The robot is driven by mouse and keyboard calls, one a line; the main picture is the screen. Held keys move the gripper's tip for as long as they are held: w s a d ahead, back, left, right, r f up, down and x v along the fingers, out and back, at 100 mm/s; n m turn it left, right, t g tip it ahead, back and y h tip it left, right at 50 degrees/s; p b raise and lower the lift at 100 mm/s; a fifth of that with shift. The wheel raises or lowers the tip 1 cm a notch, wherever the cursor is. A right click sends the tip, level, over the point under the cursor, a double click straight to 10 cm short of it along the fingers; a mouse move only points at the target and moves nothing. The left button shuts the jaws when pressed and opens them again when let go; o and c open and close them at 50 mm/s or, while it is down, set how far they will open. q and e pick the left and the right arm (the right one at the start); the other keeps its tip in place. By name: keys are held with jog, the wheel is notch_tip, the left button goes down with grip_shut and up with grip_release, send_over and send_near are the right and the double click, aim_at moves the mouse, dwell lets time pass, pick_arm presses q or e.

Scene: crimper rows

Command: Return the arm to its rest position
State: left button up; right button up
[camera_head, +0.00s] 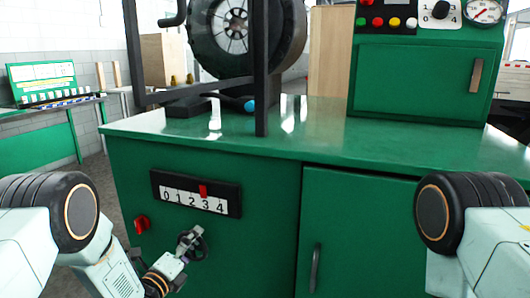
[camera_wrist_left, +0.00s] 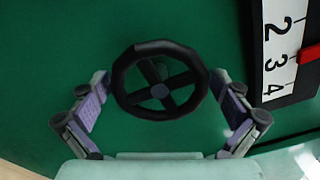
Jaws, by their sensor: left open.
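My left gripper (camera_head: 188,247) is in front of the green cabinet's lower left front, at a small black handwheel (camera_head: 199,246). In the left wrist view the black handwheel (camera_wrist_left: 160,91), with its spokes and hub, shows between the two spread fingers of the left gripper (camera_wrist_left: 160,92). The fingers stand on either side of the rim with gaps, so the gripper is open and holds nothing. My right arm shows at the right edge of the head view, but its gripper is out of the frame.
The green cabinet (camera_head: 250,190) fills the middle. A red knob (camera_head: 141,223) is left of the wheel. A door handle (camera_head: 315,268) is to the right. A large black reel (camera_head: 245,35) stands on top.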

pick_arm(q)
jog(key=n+b, duration=0.1)
jog(key=n, duration=0.3)
jog(key=shift+f+n, duration=0.1)
jog(key=shift+n, duration=0.2)
jog(key=n+b, duration=0.1)
jog(key=n, duration=0.3)
jog(key=shift+n, duration=0.3)
jog(key=n+b, duration=0.1)
jog(key=n, duration=0.4)
jog(key=shift+f+b, duration=0.1)
jog(key=shift+b, duration=0.3)
jog(key=shift+n+b, duration=0.4)
jog(key=shift+n, duration=1.2)
jog(key=shift+s, duration=0.1)
